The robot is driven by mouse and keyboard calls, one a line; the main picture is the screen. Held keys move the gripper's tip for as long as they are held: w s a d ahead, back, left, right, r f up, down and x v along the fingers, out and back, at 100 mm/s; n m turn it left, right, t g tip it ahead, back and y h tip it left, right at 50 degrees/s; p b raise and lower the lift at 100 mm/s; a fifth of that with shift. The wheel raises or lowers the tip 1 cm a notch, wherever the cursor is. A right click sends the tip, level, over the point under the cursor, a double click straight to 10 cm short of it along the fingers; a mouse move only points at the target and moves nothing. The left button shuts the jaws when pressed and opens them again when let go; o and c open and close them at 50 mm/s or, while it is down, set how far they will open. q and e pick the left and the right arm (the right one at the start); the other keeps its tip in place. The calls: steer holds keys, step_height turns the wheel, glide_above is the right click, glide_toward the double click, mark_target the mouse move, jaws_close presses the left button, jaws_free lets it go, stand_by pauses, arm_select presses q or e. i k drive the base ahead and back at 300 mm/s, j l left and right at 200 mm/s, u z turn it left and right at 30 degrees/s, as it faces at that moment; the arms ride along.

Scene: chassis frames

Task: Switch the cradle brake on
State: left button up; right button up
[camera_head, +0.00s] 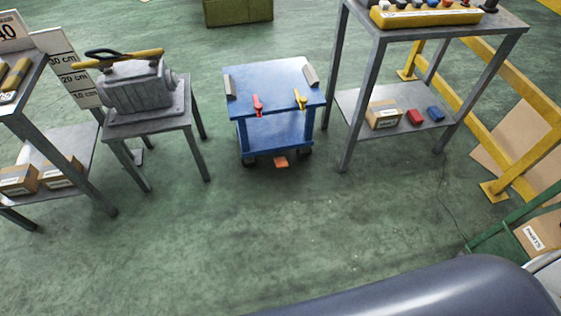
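A blue wheeled cart (272,82), which looks like the cradle, stands on the floor in the upper middle of the head view. It has grey angled blocks at the left and right edges of its top. A red lever (257,104) and a yellow lever (300,99) hang at its front edge. An orange pedal-like piece (281,162) sticks out low at the front, near the floor. Which part is the brake, and whether it is on, I cannot tell. Neither of my grippers is in view.
A grey stand with a grey metal casting (138,90) is left of the cart. A tall grey table (450,32) with a yellow tray stands right. A yellow rail (535,98) runs along the far right. The green floor (235,230) before the cart is clear.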

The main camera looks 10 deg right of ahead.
mark_target(280, 162)
steer(key=i, duration=1.35)
steer(key=l+z, duration=0.05)
steer(key=l, duration=0.1)
